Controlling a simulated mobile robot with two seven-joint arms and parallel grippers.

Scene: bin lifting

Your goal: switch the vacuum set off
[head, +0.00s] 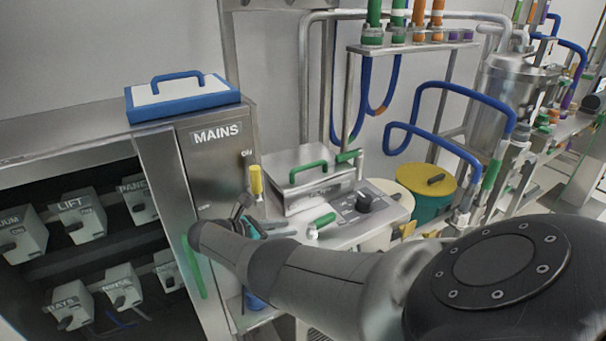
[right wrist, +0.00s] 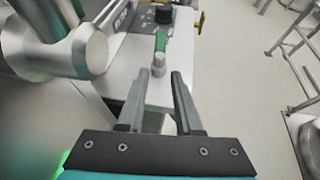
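A grey switch box (head: 22,238) at the left edge carries a cut-off label ending in "UUM"; its lever is at its lower left. My right gripper (head: 284,229) is well to its right, by a steel unit (head: 313,176) with a black knob (head: 365,202) and a green-handled lever (head: 322,221). I cannot tell whether this unit is the vacuum set. In the right wrist view my right gripper (right wrist: 161,78) is open and empty. The green lever (right wrist: 160,42) stands just beyond and between its fingertips, apart from them. My left gripper is out of view.
A MAINS box (head: 215,150) with a yellow lever (head: 256,181) stands left of the steel unit, beside an open cabinet holding several labelled switch boxes (head: 83,213).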

